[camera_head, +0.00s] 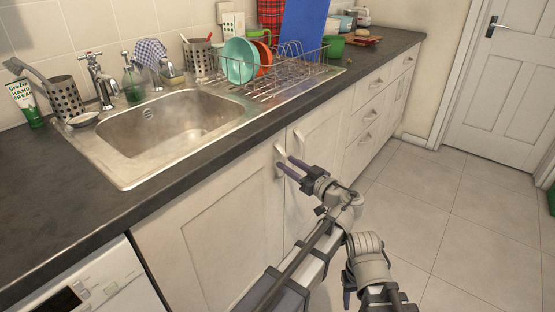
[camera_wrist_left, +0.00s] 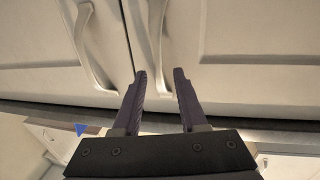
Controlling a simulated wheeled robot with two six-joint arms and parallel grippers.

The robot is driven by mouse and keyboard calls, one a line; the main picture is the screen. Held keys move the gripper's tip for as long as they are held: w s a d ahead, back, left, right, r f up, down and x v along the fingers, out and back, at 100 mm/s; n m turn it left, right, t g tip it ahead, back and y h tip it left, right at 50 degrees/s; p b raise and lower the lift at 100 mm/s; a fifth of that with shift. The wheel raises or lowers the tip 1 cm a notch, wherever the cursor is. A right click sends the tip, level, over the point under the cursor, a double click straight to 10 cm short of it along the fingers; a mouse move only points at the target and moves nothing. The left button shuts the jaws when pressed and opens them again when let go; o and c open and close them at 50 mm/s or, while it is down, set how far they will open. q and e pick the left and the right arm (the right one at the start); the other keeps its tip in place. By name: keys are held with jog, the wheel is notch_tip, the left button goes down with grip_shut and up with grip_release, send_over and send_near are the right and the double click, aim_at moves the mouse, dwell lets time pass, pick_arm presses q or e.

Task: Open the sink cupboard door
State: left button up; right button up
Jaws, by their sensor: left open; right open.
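The sink cupboard door (camera_head: 215,235) is a pale panelled door under the sink, and it looks shut. Its curved upright handle (camera_head: 280,160) is near its right edge; the handle also shows in the left wrist view (camera_wrist_left: 156,40). My left gripper (camera_head: 285,165) is open at this handle. In the left wrist view, which is upside down, one end of the handle shows between the two fingertips (camera_wrist_left: 160,76). I cannot tell whether they touch it. My right gripper (camera_head: 370,296) is low at the bottom of the head view, open and away from the doors.
The neighbouring door (camera_head: 318,150) has a similar handle (camera_wrist_left: 90,50) close by. A dark counter (camera_head: 60,205) with a steel sink (camera_head: 165,125) overhangs the doors. A white washer (camera_head: 95,285) stands to the left. Drawers (camera_head: 368,115) are to the right. Tiled floor (camera_head: 470,230) is clear.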

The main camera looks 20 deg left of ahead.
pick_arm(q)
jog(key=shift+w+a, duration=0.2)
jog(key=shift+a, duration=0.05)
grip_shut()
dwell(1.4)
